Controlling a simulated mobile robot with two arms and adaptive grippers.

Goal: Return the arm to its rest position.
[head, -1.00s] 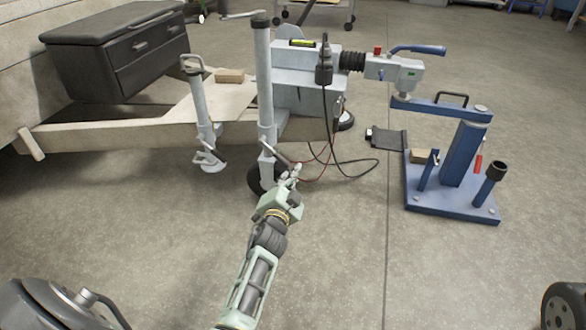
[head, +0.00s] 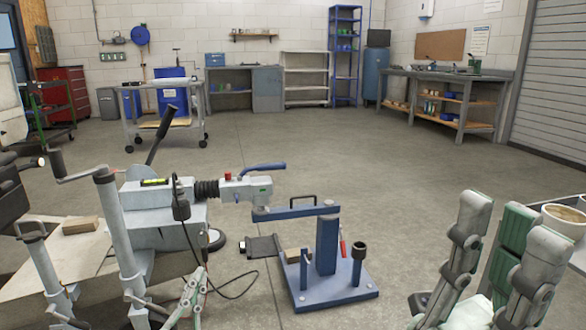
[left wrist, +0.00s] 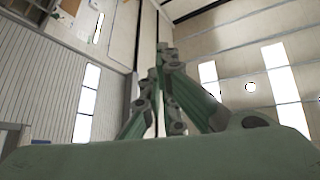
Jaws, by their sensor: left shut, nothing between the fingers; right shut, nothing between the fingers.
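My left gripper (head: 197,285) is low in the head view, beside the jack post and the dangling cable of the trailer frame. Its slim fingers are shut and empty, and its palm and arm are below the picture. In the left wrist view its green and grey fingers (left wrist: 164,60) converge above a broad green surface, with walls and bright windows behind. My right gripper (head: 508,225) stands large and close at the right of the head view, pointing up. It holds nothing, and its lower part is cut off.
The trailer coupling (head: 245,190) juts rightward above the floor. A blue stand (head: 335,290) stands in front of it. A black cable (head: 238,293) loops close to my left gripper. A wheeled cart (head: 160,120) and benches stand farther back. The middle floor is clear.

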